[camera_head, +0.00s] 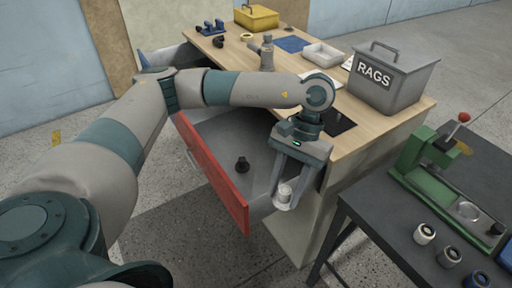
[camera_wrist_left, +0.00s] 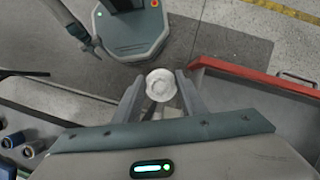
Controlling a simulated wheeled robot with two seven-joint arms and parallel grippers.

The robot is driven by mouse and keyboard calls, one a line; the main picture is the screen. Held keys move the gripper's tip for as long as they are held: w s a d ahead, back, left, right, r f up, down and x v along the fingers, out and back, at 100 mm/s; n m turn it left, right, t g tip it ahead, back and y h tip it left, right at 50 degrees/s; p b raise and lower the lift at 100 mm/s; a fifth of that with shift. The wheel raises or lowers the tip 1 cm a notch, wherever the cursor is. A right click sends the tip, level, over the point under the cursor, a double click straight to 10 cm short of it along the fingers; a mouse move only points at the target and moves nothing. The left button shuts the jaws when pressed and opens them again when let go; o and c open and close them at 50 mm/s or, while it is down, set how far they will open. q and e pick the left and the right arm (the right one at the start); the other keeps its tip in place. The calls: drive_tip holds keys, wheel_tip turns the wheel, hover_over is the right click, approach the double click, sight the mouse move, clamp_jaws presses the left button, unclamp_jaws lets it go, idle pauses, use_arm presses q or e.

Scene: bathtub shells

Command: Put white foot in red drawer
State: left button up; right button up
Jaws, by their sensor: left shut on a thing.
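My left gripper (camera_head: 284,190) is shut on the white foot (camera_head: 285,193), a small round white piece held between the fingertips. In the left wrist view the foot (camera_wrist_left: 161,84) sits between both fingers. The red drawer (camera_head: 215,172) is pulled out of the wooden workbench, with a red front and grey inside. The gripper hangs at the drawer's right end; in the wrist view the foot appears just outside the drawer's red front (camera_wrist_left: 255,76). A grey arm part at the top left of the wrist view may be my right gripper (camera_wrist_left: 92,44); its jaws are unclear.
A black piece (camera_head: 242,164) stands inside the drawer, with bare floor around it. A grey RAGS bin (camera_head: 393,82) and trays stand on the workbench. A dark table (camera_head: 400,215) at right holds a green press (camera_head: 440,165) and several small cylinders (camera_head: 449,256).

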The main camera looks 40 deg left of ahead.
use_arm(q)
drive_tip(key=shift+w+f+n+h+b, duration=0.35)
drive_tip(key=shift+f+n+h, duration=0.1)
drive_tip(key=shift+n, duration=0.35)
drive_tip(key=w+a+f+n+t+b, duration=0.3)
drive_tip(key=w+a+n, duration=0.3)
drive_tip(key=n, duration=0.9)
drive_tip(key=w+a+f+n+t+b, duration=0.4)
drive_tip(key=a+n, duration=0.5)
drive_tip(key=n, duration=0.6)
drive_tip(key=shift+w+a+f+t+h, duration=0.3)
drive_tip(key=shift+w+f+t+h, duration=0.15)
drive_tip(key=shift+w+f+t, duration=0.4)
use_arm(e)
drive_tip(key=shift+w+d+f+g+h, duration=0.25)
drive_tip(key=shift+w+d+f+g, duration=0.2)
drive_tip(key=shift+w+d, duration=0.25)
drive_tip(key=shift+w+d+f+g+h, duration=0.3)
drive_tip(key=shift+w+d+g, duration=0.15)
drive_tip(key=shift+w+d, duration=0.15)
use_arm(q)
drive_tip(key=shift+w+r, duration=0.1)
drive_tip(key=shift+r, duration=0.05)
wheel_tip(320, 180, down, 6)
drive_tip(key=shift+f+p, duration=0.1)
drive_tip(key=shift+p, duration=0.3)
use_arm(e)
drive_tip(key=shift+w+a+r+t, duration=0.2)
drive_tip(key=shift+w+a+t, duration=0.1)
drive_tip(key=shift+w+a, duration=0.1)
